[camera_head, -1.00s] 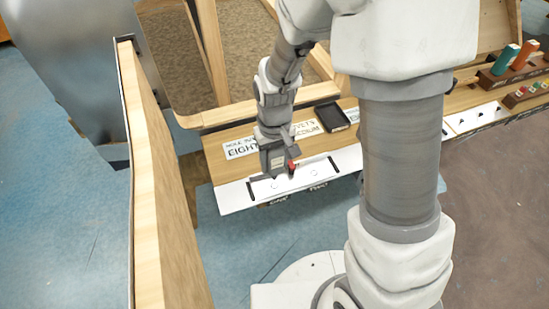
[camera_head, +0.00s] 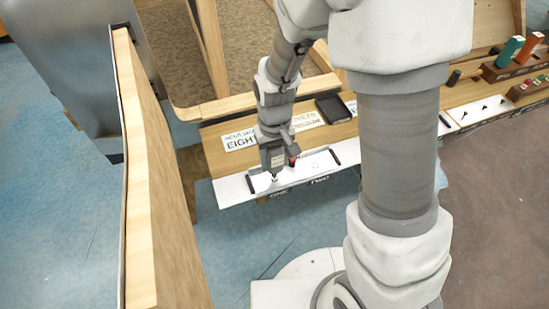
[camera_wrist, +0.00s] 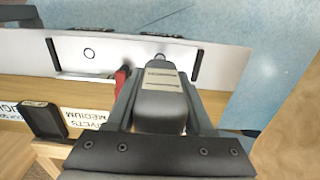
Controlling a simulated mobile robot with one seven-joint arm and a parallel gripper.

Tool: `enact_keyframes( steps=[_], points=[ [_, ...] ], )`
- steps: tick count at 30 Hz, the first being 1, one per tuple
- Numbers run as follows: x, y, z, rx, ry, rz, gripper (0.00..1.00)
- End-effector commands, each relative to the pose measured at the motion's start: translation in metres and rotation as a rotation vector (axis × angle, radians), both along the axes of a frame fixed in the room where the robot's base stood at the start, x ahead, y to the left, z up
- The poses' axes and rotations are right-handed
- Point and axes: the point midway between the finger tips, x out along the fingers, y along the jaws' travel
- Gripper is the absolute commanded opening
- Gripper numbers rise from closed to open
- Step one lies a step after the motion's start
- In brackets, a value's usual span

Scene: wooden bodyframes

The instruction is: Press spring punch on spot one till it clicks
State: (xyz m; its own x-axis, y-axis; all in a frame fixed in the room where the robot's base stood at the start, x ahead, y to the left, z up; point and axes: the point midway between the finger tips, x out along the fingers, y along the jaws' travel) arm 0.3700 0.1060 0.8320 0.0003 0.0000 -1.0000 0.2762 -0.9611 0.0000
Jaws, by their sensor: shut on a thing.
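My gripper (camera_head: 272,160) is shut on the spring punch, a grey body (camera_wrist: 160,105) with a small pale label, seen between my fingers in the wrist view. The punch's thin tip (camera_head: 275,178) points down at spot one on the white strip (camera_head: 235,190), by the label ONE (camera_head: 279,194). The tip covers the spot, and I cannot tell whether it touches. Spot two, a drawn circle (camera_head: 315,166), is to the right; it also shows in the wrist view (camera_wrist: 89,53).
A red object (camera_wrist: 120,82) is close beside my gripper. Black bars (camera_head: 336,157) edge the plate. Behind are a black tray (camera_head: 332,110) and printed cards (camera_head: 240,140). A wooden wall (camera_head: 150,170) stands to the left; racks with coloured items (camera_head: 515,62) are at the far right.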

Motion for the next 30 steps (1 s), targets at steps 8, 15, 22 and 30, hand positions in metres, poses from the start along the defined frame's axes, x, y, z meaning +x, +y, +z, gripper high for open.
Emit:
enact_keyframes(
  steps=[8, 15, 22, 30],
  points=[
    [0.000, 0.000, -0.004, 0.000, -0.001, 0.000, 0.00],
    [0.000, 0.000, -0.003, 0.000, -0.001, 0.000, 0.00],
    [0.000, 0.000, 0.001, 0.000, -0.001, 0.000, 0.00],
    [0.000, 0.000, 0.009, 0.000, -0.001, 0.000, 0.00]
  ],
)
